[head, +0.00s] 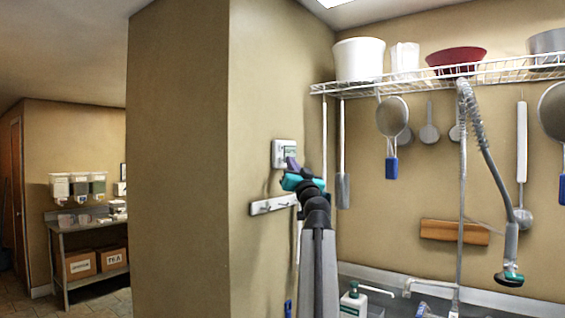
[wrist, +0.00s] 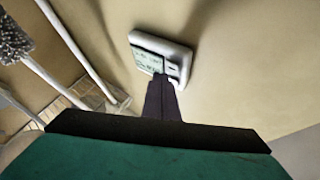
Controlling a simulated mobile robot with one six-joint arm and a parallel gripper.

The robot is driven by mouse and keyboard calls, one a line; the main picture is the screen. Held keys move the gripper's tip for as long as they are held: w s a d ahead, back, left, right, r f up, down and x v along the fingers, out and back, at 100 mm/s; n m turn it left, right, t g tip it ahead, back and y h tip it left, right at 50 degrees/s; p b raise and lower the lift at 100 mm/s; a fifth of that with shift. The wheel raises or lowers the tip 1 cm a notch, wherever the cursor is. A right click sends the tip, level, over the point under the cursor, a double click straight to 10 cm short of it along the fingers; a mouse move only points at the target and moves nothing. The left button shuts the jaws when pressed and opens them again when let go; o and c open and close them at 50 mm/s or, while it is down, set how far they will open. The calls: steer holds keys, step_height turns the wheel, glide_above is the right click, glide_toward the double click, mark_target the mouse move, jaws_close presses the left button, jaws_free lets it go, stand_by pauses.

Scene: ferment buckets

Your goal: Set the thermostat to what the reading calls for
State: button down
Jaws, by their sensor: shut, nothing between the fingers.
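The thermostat (head: 284,153) is a small white box on the tan wall, left of the wire shelf. In the wrist view the thermostat (wrist: 158,45) shows a pale greenish screen with dark marks too small to read, and small buttons at its right side. My gripper (head: 292,164) is shut and empty, its dark fingers at the lower edge of the thermostat. In the wrist view the fingertips (wrist: 161,82) cover the lower part of the thermostat's face; I cannot tell whether they touch it. No bucket reading is legible in either view.
A wire shelf (head: 440,75) with hanging strainers and ladles is to the right, above a sink with a spray hose (head: 490,150). A metal table (head: 85,222) stands far left; the floor there looks open.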

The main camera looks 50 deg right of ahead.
steer(key=shift+s, duration=0.1)
steer(key=shift+s+b, duration=1.1)
steer(key=shift+s, duration=1.3)
